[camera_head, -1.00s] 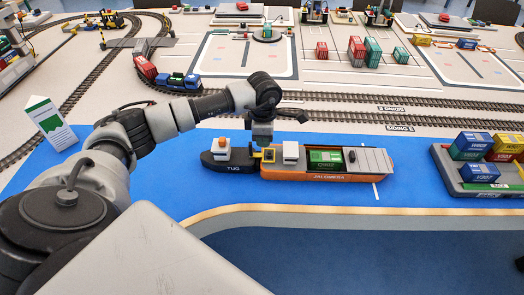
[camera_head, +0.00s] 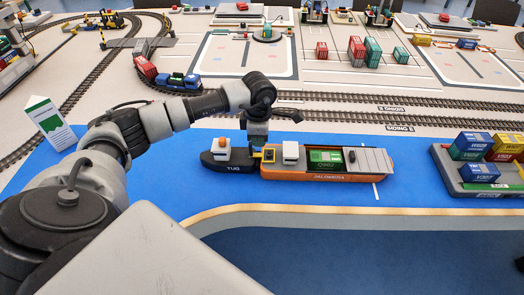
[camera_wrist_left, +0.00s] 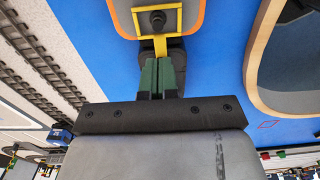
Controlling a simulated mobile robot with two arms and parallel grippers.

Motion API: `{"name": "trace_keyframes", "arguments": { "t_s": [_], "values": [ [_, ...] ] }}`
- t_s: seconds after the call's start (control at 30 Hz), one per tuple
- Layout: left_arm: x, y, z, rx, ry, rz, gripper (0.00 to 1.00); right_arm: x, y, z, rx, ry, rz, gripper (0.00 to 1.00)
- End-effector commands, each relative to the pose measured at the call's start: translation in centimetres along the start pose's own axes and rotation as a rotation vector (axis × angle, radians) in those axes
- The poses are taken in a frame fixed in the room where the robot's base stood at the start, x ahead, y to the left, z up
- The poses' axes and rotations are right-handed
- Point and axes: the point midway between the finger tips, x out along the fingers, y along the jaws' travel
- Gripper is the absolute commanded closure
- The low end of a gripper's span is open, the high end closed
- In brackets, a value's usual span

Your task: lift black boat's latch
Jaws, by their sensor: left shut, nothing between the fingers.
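The black boat (camera_head: 222,159), marked TUG, floats on the blue surface at the left end of the orange boat (camera_head: 318,176). A yellow latch (camera_head: 268,155) sits where the two boats meet. In the left wrist view the yellow latch (camera_wrist_left: 161,46) reaches from a frame around a black knob on the orange boat toward the black boat, which the fingers mostly hide. My left gripper (camera_head: 256,147) points down over the black boat's right end, beside the latch. Its dark green fingers (camera_wrist_left: 158,70) are shut and empty. I cannot tell whether they touch the latch. My right gripper is out of view.
A white and green folded card (camera_head: 50,122) stands at the left. A barge with stacked containers (camera_head: 480,173) lies at the right. Railway tracks (camera_head: 340,102) run behind the boats. Blue surface is free in front of the black boat.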

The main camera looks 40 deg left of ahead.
Motion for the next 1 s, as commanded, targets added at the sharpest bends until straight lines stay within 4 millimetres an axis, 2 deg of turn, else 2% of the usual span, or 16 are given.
{"name": "trace_keyframes", "arguments": {
  "t_s": [0.37,1.0],
  "values": [
    [0.0,0.0,-2.0,-0.001,0.001,0.0,1.0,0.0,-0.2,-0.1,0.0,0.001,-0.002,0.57],
    [1.3,0.0,-3.6,0.0,0.0,-0.001,1.0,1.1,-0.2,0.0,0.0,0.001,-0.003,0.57]
  ]
}}
